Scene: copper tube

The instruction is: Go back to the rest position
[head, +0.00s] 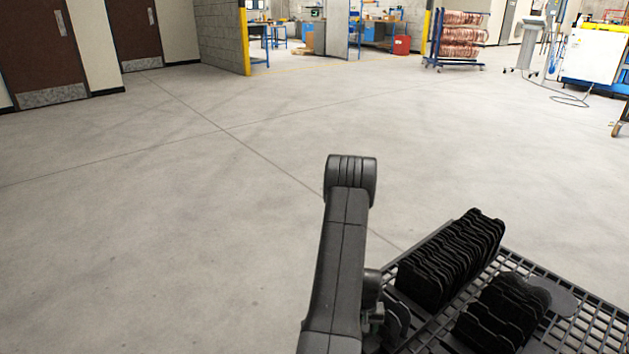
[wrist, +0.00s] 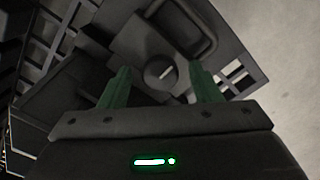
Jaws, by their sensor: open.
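My gripper (wrist: 160,92) shows in the wrist view with its two green fingers apart and nothing between them. Beyond the fingers are dark parts that look like my own body, and pale floor shows at the right. In the head view my dark arm (head: 342,250) is raised and folded at the lower middle. The gripper itself cannot be made out in the head view.
A dark grid rack (head: 590,318) at the lower right holds rows of black slotted plates (head: 452,260). The concrete floor (head: 180,220) ahead and left is clear. A cart of copper tubes (head: 459,38) stands far back, with a red bin (head: 402,45) left of it.

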